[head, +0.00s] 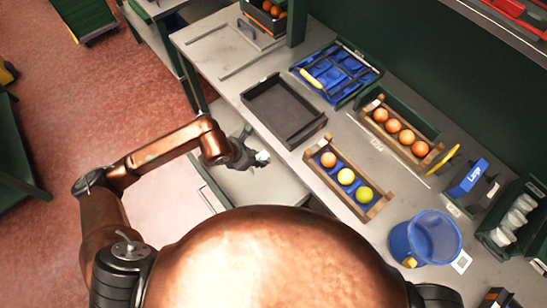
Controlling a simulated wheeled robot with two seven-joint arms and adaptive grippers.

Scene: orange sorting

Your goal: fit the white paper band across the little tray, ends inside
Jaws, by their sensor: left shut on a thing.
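My left gripper (252,156) is shut on a small white thing (262,156), which looks like the paper band. It is over the lower grey surface, left of the bench's front edge and apart from the trays. The fingers and most of the band are hard to make out. A small wooden tray (377,209) at the bench front holds one orange and two yellow-green fruits on a blue lining. A second wooden tray (436,153) behind it holds several oranges. I cannot tell which is the little tray. My right gripper is not in view.
An empty dark tray (284,108) lies left of the fruit trays. A blue crate (336,72) with a yellow item is behind it. A blue bin (425,238), a blue "Large" sign (467,178) and a dark rack (510,215) stand right. The bench's left part is mostly clear.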

